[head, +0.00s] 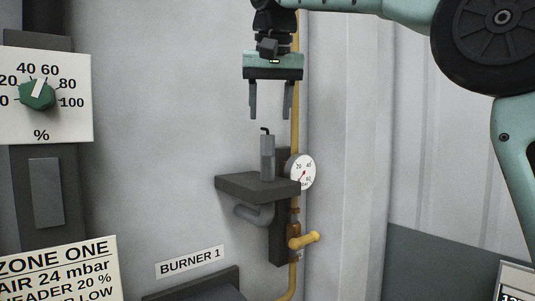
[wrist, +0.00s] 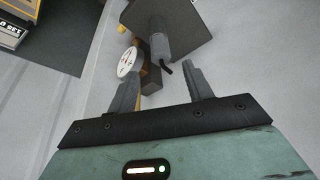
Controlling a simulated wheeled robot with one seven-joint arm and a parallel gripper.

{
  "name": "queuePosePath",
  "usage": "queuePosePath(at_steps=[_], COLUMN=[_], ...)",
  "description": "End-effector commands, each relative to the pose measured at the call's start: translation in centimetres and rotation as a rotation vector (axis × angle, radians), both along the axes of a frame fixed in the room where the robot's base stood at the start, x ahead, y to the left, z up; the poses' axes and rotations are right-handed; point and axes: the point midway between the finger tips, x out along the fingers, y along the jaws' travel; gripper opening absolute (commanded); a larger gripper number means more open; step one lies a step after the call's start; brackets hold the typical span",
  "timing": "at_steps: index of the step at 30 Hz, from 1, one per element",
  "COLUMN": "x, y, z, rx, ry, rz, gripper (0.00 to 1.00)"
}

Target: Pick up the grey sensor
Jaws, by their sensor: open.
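The grey sensor (head: 267,158) is a small upright cylinder with a thin black bent lead at its top. It stands on a dark grey wall shelf (head: 240,186). In the wrist view the sensor (wrist: 160,46) shows beyond the fingers, its black lead pointing toward my gripper. My gripper (head: 271,116) points down above the sensor, with its two fingers apart and nothing between them. The fingertips sit a little above the lead, apart from it. The gripper also shows in the wrist view (wrist: 160,76).
A round white gauge (head: 301,172) and a yellow pipe (head: 295,130) stand close to the shelf's right. A yellow valve handle (head: 304,241) sticks out below. A panel with a green knob (head: 37,95) is at left. The wall left of the shelf is bare.

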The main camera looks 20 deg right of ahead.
Motion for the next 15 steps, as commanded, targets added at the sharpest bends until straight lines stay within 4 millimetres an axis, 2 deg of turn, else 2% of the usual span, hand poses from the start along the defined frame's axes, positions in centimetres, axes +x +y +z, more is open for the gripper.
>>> queuePosePath(at_steps=[3,10,15], x=[0.5,1.0,1.6], y=[-0.1,-0.2,-0.2], z=[-1.3,-2.4,-4.2], rx=[-0.001,0.0,-0.001], ry=[0.002,0.001,0.003], rz=[0.001,0.001,0.001], gripper=[0.51,0.51,0.51])
